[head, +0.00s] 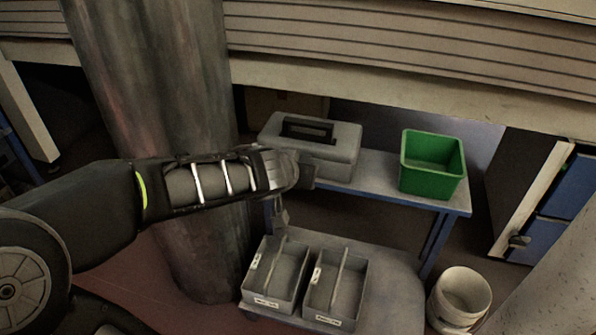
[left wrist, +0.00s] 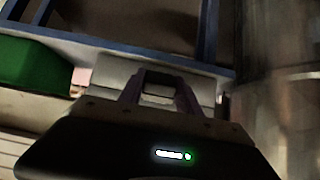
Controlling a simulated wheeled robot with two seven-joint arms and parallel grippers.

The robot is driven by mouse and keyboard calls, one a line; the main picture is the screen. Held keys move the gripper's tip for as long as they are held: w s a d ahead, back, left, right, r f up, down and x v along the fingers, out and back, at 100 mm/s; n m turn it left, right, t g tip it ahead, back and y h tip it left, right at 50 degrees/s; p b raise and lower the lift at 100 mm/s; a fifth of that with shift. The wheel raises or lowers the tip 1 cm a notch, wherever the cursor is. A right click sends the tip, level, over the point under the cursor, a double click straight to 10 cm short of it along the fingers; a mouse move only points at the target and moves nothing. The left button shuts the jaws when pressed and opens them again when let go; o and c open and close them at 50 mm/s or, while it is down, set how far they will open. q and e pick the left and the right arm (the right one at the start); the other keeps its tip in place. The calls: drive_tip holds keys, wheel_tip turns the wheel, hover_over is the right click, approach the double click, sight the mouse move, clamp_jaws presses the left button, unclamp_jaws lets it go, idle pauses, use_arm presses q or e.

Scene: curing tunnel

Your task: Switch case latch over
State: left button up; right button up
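A grey case (head: 335,158) with a dark carry handle (head: 307,130) on its lid lies shut on the upper shelf of a blue-edged table. My left gripper (head: 308,176) is at the case's front left, hiding that part of it. In the left wrist view the fingers of my left gripper (left wrist: 160,92) stand apart, right up against the pale case (left wrist: 110,80). I cannot tell whether they touch it. The latch is not clear in either view; the gripper covers that area in the head view. My right gripper is not in view.
A green bin (head: 432,168) stands right of the case on the table (head: 380,180). Two grey divided trays (head: 335,290) sit on the lower shelf. A white bucket (head: 461,297) stands at right. A thick column (head: 165,120) rises behind my left arm.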

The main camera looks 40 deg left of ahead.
use_arm(q)
drive_tip(key=o, duration=0.4)
drive_tip(key=shift+o, duration=0.2)
drive_tip(key=shift+s+d+r+p, duration=0.1)
drive_tip(key=shift+s+r+p, duration=0.25)
drive_tip(key=shift+r, duration=0.1)
drive_tip(key=p+v, duration=0.3)
drive_tip(key=v, duration=0.3)
drive_tip(key=shift+s, duration=0.35)
drive_tip(key=shift+d+r, duration=0.1)
drive_tip(key=shift+r, duration=0.05)
